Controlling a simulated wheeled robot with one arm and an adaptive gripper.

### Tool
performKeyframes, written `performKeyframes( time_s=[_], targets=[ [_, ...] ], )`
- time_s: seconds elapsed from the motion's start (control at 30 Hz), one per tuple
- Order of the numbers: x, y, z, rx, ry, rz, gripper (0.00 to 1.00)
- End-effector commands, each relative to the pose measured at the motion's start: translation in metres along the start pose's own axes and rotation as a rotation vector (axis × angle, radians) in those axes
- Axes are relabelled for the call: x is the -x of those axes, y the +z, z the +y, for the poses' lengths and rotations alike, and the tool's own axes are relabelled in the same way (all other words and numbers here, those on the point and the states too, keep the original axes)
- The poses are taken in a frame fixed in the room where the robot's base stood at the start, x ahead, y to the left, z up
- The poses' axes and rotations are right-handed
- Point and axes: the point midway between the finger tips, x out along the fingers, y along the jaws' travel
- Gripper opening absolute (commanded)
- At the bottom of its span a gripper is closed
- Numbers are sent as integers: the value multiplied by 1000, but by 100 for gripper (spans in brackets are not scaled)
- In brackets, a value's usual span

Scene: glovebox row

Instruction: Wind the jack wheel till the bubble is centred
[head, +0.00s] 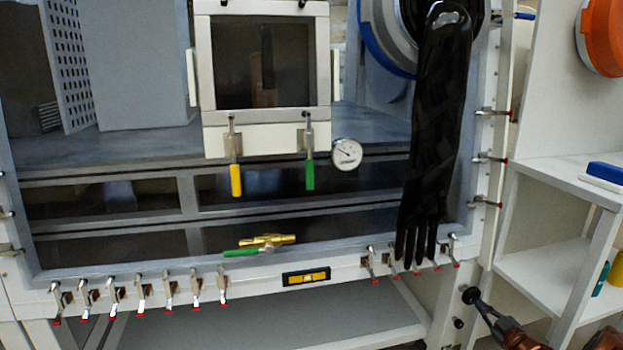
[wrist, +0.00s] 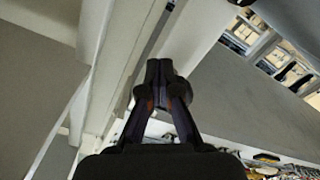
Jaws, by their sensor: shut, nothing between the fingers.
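A small level (head: 289,280) with a yellow vial in a black housing is fixed on the white lower frame of the glovebox in the head view. Its bubble is too small to make out. A small black round piece (head: 469,294), which looks like the jack wheel, is at the frame's lower right post. My gripper (head: 481,306) reaches up to it from the lower right; I cannot tell whether they touch. In the wrist view my gripper (wrist: 159,68) has its fingers together with nothing seen between them. Dark rounded shapes flank the fingers there; I cannot tell if they are the wheel.
A black glove (head: 435,130) hangs above, close to the right post. Several red-tipped clamps (head: 372,264) line the frame. A smaller black knob (head: 458,323) is just below the round piece. A white shelf unit (head: 545,275) stands close on the right.

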Motion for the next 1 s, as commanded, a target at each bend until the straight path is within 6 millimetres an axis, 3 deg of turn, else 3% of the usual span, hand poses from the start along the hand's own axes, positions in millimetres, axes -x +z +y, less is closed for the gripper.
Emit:
performKeyframes(
  time_s=[1.0],
  targets=[
    [-1, -3, -6, 0, -3, 3, 0]
  ],
)
